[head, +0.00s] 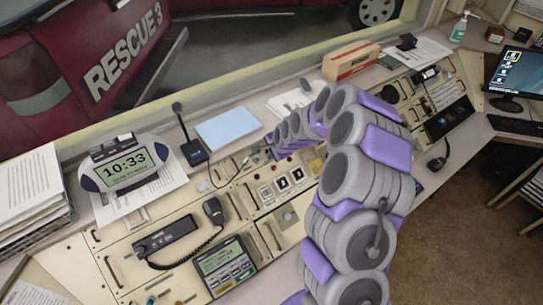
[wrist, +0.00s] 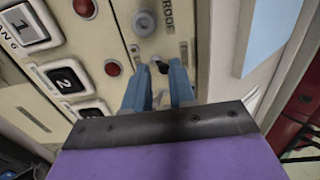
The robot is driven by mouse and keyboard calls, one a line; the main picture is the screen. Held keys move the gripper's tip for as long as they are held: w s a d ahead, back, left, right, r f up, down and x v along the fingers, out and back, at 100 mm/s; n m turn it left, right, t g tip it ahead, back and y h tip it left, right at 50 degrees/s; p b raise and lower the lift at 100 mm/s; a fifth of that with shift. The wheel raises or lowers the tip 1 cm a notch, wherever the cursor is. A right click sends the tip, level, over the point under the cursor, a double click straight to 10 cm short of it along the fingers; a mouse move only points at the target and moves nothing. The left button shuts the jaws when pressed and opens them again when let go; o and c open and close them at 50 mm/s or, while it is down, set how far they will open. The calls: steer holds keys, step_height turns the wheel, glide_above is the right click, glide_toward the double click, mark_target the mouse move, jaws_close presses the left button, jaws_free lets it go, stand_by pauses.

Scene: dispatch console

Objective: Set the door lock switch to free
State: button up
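In the wrist view, the two blue fingers of my gripper (wrist: 158,72) stand apart. I see no clear contact between fingers and lever. A partly cut-off label reading "ROOF" (wrist: 172,18) and a round grey knob (wrist: 145,22) lie just above it. I cannot read a door lock or free marking. In the head view, my arm reaches over the console and its end lies near the square buttons (head: 281,185); the lever cannot be made out there.
Red round buttons (wrist: 112,68) and numbered square buttons (wrist: 68,79) lie left of my gripper in the wrist view. A desk microphone (head: 194,150), a clock (head: 125,165), a blue pad (head: 228,128) and a corded handset (head: 213,210) stand around the console.

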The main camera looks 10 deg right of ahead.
steer(key=shift+s+a+r+p, duration=0.1)
steer(key=shift+s+r+p, duration=0.3)
steer(key=shift+r, duration=0.2)
steer(key=shift+s+a+r+p, duration=0.1)
steer(key=shift+s+r+p, duration=0.25)
steer(key=shift+r, duration=0.25)
steer(key=v, duration=0.1)
steer(key=p+v, duration=0.1)
steer(key=v, duration=0.1)
steer(key=shift+d, duration=0.3)
steer(key=shift+a, duration=0.1)
steer(key=s+a+r+n+g+b, duration=0.1)
steer(key=s+r+n+g, duration=0.2)
steer(key=s, duration=0.6)
steer(key=s+a+r+n+h+b, duration=0.1)
steer(key=s+r+n, duration=0.3)
steer(key=s+r, duration=0.3)
steer(key=s+a+r+n+g, duration=0.1)
steer(key=s+r+n+g, duration=0.15)
steer(key=s, duration=0.75)
steer(key=s+d+r+n+g, duration=0.1)
steer(key=s+n, duration=0.1)
steer(key=s, duration=0.7)
steer(key=s+d+r+n+g+h+b, duration=0.1)
steer(key=s+n, duration=0.1)
steer(key=s, duration=0.7)
steer(key=shift+s+d+r+h+b, duration=0.3)
steer(key=shift+d+r, duration=0.1)
